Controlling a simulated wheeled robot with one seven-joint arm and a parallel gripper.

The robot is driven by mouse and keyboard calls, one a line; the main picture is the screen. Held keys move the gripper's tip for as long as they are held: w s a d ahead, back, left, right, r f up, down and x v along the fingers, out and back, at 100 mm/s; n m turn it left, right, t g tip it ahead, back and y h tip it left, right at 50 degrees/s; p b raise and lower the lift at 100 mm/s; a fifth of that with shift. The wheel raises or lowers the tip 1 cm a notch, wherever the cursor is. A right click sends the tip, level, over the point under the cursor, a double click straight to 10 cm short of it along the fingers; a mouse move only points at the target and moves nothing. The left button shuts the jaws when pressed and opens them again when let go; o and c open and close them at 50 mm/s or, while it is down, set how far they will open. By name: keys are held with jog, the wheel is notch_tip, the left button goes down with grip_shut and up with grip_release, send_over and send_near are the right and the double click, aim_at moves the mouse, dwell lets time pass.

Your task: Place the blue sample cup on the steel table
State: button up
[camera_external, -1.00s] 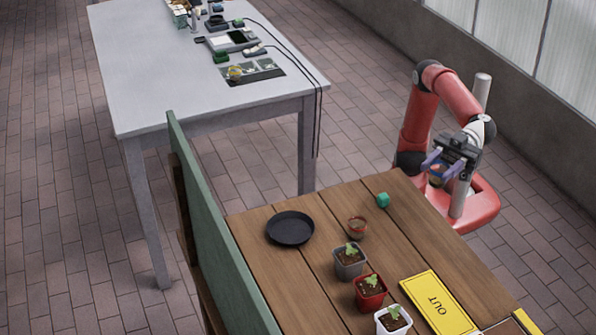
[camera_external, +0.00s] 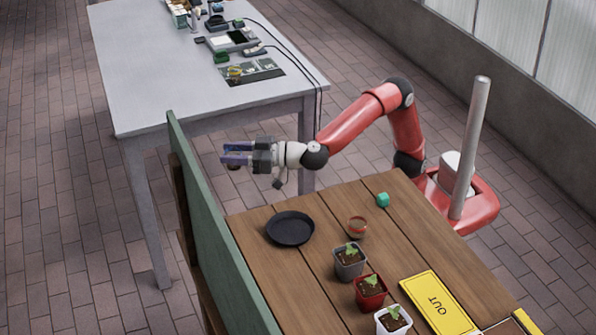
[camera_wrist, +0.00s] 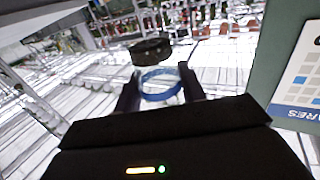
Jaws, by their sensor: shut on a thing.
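My gripper (camera_external: 236,155) is shut on the blue sample cup and holds it in the air, left of the wooden table and in front of the steel table. In the wrist view, the cup's blue band (camera_wrist: 160,84) sits between the fingers of my gripper (camera_wrist: 160,88), with a dark brown mass (camera_wrist: 151,50) just beyond it. In the external view the cup is mostly hidden by the fingers; a brownish bit shows below them. The grey steel table (camera_external: 160,70) stands behind, its near left part bare.
A green upright board (camera_external: 215,230) edges the wooden table (camera_external: 262,258), which bears a black dish (camera_external: 290,228), a red-rimmed cup (camera_external: 357,227), a teal cube (camera_external: 383,200) and potted seedlings (camera_external: 349,260). Devices (camera_external: 233,40) and cables occupy the steel table's right and far parts.

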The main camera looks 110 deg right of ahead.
jog(key=w+d+f+n+y, duration=0.1)
jog(key=d+f, duration=0.4)
jog(key=f, duration=0.4)
jog(key=d+f+y, duration=0.1)
jog(key=d+f, duration=0.5)
jog(key=f, duration=0.2)
jog(key=s+f+n+t+y+p, duration=0.1)
jog(key=s+f+n+y, duration=0.3)
jog(key=f, duration=1)
jog(key=s+y, duration=0.1)
jog(key=s, duration=0.2)
jog(key=shift+t+y, duration=0.4)
jog(key=shift+d+f, duration=0.1)
jog(key=shift+d, duration=0.05)
